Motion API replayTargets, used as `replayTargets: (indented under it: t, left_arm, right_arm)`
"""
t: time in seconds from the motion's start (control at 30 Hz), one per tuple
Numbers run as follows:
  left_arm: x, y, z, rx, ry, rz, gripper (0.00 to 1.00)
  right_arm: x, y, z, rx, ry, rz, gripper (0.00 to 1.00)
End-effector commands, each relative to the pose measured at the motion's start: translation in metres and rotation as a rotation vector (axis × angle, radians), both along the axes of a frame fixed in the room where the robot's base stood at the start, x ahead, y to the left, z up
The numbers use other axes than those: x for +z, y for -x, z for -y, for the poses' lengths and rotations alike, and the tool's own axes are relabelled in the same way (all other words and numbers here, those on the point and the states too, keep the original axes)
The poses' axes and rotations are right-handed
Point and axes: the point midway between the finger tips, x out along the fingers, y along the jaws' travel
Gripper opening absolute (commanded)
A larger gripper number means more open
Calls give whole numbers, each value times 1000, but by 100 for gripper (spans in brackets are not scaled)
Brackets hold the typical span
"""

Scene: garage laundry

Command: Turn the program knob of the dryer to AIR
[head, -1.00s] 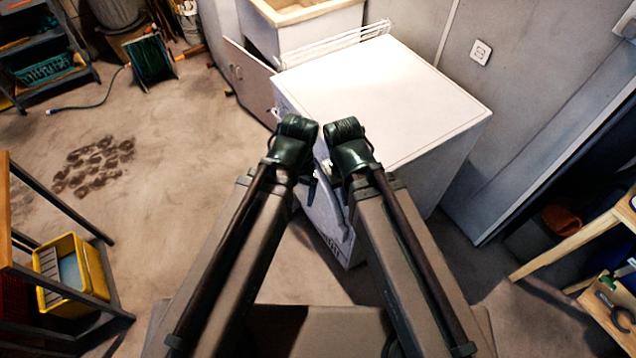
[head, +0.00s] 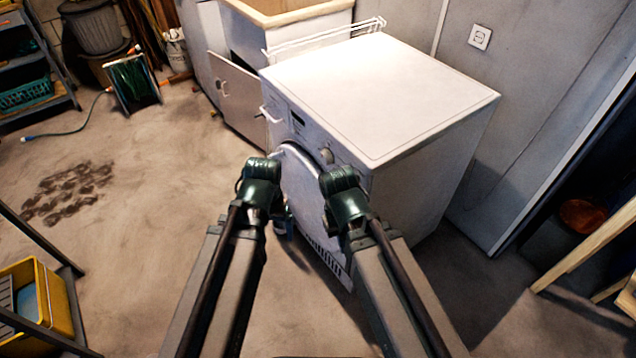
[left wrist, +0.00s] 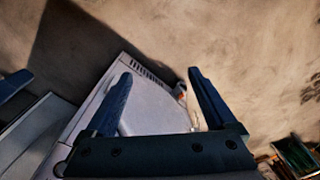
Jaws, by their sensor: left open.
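The white dryer (head: 380,95) stands in the middle of the head view, its front turned to the lower left. Its program knob (head: 326,155) is a small round grey shape on the front panel, just above my right wrist; its setting and labels are too small to read. My left gripper (head: 284,222) is in front of the dryer's lower front, partly hidden behind its own wrist. In the left wrist view the left gripper (left wrist: 160,76) has its fingers apart and empty, over the dryer's pale front (left wrist: 155,108). My right gripper's fingers are hidden behind its wrist in the head view.
A cabinet with an open door (head: 238,95) stands left of the dryer. A white rack (head: 325,38) lies along the dryer's rear edge. A yellow crate (head: 60,300) is at lower left, and a wooden-legged table (head: 590,245) at right. The floor at left is mostly clear.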

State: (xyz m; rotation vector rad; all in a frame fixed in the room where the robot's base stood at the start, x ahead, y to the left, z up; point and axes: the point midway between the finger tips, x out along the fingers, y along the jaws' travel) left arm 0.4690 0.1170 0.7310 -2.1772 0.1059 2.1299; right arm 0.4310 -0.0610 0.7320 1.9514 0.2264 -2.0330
Motion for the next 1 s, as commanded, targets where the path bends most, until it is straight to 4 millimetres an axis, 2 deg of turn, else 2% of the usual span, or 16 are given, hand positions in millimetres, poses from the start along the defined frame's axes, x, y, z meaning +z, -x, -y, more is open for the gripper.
replayTargets:
  t: [0.03, 0.2, 0.4, 0.53, 0.67, 0.73, 0.87, 1.0]
  left_arm:
    - [-35, -3, -4, 23, 13, 4, 90]
    - [-90, -12, -11, 121, 76, 22, 90]
    - [-145, -27, -9, 324, 229, 38, 90]
    - [-166, -47, 3, 588, 445, 24, 90]
    - [-144, -71, 21, 903, 726, -52, 90]
    - [-125, -84, 28, 1069, 882, -124, 90]
    - [-76, -109, 32, 1356, 1176, -327, 90]
    - [-26, -129, 22, 1577, 1435, -594, 90]
  right_arm:
    - [-35, 0, 0, 0, 1, 0, 0]
    - [-90, 0, 0, 1, 2, 1, 0]
    - [-150, 0, 1, 2, 3, 1, 0]
    - [-185, 0, 1, 2, 3, 2, 0]
    - [-193, 0, 1, 2, 4, 2, 0]
    - [-194, 0, 1, 2, 4, 2, 0]
    - [-194, -1, 1, 2, 4, 2, 0]
    - [-193, 0, 1, 2, 4, 2, 0]
